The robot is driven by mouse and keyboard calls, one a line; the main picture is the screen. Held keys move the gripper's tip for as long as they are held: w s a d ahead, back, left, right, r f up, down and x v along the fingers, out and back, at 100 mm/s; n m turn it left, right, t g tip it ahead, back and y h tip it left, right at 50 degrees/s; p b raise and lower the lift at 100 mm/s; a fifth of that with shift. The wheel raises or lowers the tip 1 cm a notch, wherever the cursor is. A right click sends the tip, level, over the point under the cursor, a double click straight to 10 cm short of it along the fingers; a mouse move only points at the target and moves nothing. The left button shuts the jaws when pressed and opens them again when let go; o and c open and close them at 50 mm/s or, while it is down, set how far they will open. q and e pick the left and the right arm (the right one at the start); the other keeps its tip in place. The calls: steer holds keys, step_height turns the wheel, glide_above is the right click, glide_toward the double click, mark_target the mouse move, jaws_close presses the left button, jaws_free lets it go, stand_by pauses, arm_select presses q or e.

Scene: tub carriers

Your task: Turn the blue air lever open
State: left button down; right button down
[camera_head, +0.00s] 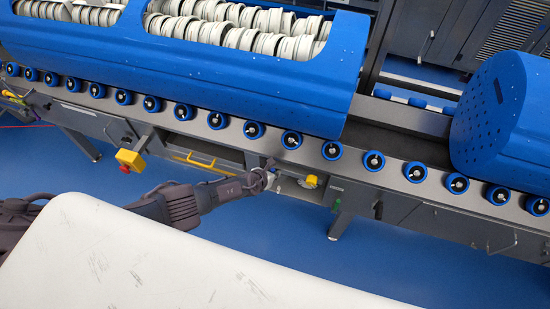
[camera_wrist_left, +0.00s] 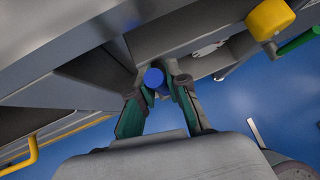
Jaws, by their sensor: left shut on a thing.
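The blue air lever (camera_wrist_left: 154,78) shows in the left wrist view as a short round blue end under the grey frame. My left gripper (camera_wrist_left: 163,85) is shut on it, with one finger on each side. In the head view my left gripper (camera_head: 266,177) reaches in from the left to the underside of the conveyor's front rail. The lever is hidden there behind the fingers. How far the lever is turned cannot be told. My right gripper is not in view.
The conveyor rail (camera_head: 395,189) with blue rollers runs just above the gripper. A yellow knob (camera_head: 311,181) sits close to its right, also in the left wrist view (camera_wrist_left: 270,18). A yellow box with a red button (camera_head: 130,160) and a yellow handle (camera_head: 200,163) are to its left. Blue tubs (camera_head: 215,80) stand on the conveyor.

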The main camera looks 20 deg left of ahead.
arm_select(q)
steer(key=shift+d+y, duration=0.2)
steer(key=shift+y, duration=0.1)
steer(key=shift+s+d+m+p, duration=0.1)
steer(key=shift+m+p, duration=0.2)
steer(key=c, duration=1.1)
jaws_free()
steer(key=shift+c, duration=0.2)
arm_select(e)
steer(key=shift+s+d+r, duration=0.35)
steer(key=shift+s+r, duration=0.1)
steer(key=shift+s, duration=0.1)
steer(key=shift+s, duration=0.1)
